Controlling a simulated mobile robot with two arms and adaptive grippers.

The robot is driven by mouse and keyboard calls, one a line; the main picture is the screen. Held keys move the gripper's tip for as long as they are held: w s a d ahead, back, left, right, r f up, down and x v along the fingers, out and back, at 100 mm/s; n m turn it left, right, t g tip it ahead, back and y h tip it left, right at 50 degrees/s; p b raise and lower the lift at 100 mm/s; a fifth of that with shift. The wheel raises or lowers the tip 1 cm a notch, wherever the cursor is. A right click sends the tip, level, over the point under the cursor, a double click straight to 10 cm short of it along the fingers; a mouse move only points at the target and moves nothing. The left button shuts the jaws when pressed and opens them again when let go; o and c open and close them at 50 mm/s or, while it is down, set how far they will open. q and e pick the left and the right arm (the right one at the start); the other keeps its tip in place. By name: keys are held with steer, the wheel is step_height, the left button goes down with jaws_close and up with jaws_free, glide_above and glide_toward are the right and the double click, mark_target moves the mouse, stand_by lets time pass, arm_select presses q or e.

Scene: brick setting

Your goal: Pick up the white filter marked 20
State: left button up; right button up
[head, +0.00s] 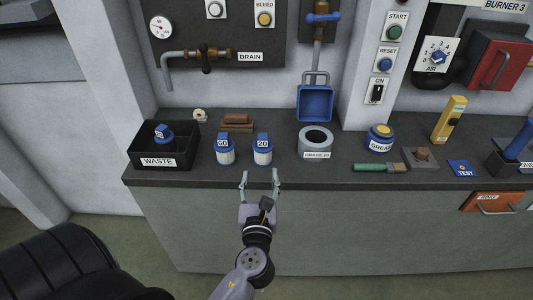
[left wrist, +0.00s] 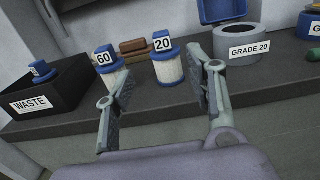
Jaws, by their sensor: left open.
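The white filter marked 20 (head: 262,151) stands upright on the dark counter, with a blue cap and a blue base. In the left wrist view the filter marked 20 (left wrist: 167,64) shows beyond my fingers, between their tips. A like filter marked 60 (head: 225,150) stands just to its left and also shows in the left wrist view (left wrist: 107,70). My left gripper (head: 260,174) is open and empty, just in front of the counter edge and short of the filter marked 20. My right gripper is not in view.
A black WASTE bin (head: 178,163) holding a blue-capped item stands left. A grey GRADE 20 housing (head: 315,154) with its blue lid (head: 315,103) raised stands close right. Brown blocks (head: 237,121) lie behind the filters. A green-handled brush (head: 372,168) lies further right.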

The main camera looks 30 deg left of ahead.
mark_target(263, 141)
arm_select(q)
steer(key=p+x, duration=0.2)
steer(key=x, duration=0.9)
steer(key=shift+w, duration=0.2)
steer(key=shift+p+x, duration=0.5)
steer(key=shift+x, duration=2.5)
steer(key=shift+d+f, duration=0.1)
steer(key=shift+c, duration=0.8)
jaws_close()
